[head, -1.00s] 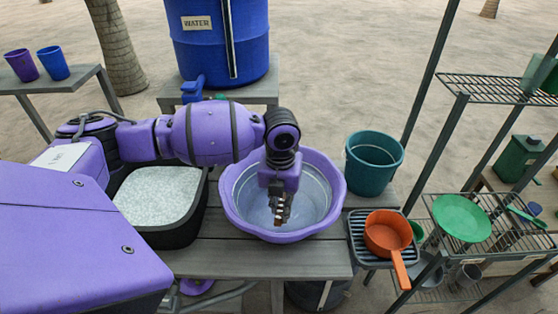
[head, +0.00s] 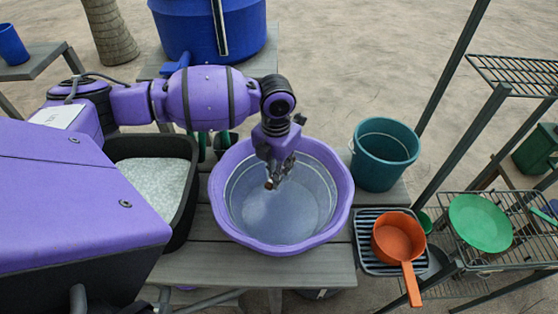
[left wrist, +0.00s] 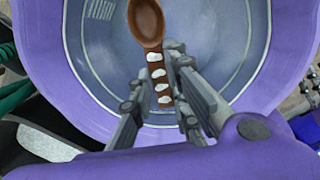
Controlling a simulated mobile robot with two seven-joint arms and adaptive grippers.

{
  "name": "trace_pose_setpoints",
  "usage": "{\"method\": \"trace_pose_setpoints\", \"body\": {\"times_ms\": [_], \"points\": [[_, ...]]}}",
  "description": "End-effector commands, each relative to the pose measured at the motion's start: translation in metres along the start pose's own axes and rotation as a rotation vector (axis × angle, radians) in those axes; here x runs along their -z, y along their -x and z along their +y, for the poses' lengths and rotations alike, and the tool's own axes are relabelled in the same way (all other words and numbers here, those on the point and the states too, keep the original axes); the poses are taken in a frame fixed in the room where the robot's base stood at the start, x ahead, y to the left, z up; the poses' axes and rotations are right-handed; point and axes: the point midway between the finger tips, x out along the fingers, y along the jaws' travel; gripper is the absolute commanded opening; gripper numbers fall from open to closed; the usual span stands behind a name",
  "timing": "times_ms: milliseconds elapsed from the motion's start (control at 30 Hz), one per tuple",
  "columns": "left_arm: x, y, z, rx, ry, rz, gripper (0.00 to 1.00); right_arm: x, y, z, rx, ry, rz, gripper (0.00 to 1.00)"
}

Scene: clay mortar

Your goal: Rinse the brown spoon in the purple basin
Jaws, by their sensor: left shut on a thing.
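The purple basin (head: 279,247) stands on the grey slatted table, with what looks like water inside. My left gripper (head: 271,184) is over the basin, pointing down. In the left wrist view the left gripper (left wrist: 155,85) is shut on the handle of the brown spoon (left wrist: 145,22). The spoon's oval bowl is away from the fingers, and several white patches show along its handle. The spoon is over the basin's inside; I cannot tell whether it touches the water. In the head view the spoon is mostly hidden by the gripper. My right gripper is not in view.
A black tub (head: 186,205) with pale speckled contents is left of the basin. A teal bucket (head: 384,158) and an orange pan (head: 396,242) on a dark rack are to its right. The blue water barrel (head: 185,32) is behind. A wire shelf (head: 490,262) holds a green plate (head: 481,222).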

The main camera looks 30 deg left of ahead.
Motion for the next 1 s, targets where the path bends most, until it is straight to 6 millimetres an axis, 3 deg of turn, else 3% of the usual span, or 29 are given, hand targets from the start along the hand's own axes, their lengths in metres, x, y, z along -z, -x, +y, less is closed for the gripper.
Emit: {"method": "trace_pose_setpoints", "body": {"times_ms": [33,500,700,1000], "points": [[0.002,-0.014,0.000,0.001,0.000,0.010,0.01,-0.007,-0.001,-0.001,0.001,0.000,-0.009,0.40],[0.002,-0.071,0.000,0.001,0.001,0.006,0.01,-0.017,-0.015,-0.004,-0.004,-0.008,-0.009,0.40],[0.001,-0.082,0.000,0.000,0.001,0.002,0.01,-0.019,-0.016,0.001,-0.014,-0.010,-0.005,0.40],[-0.001,-0.083,0.001,-0.001,0.001,-0.003,0.01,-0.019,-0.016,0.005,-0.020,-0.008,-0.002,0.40]]}}
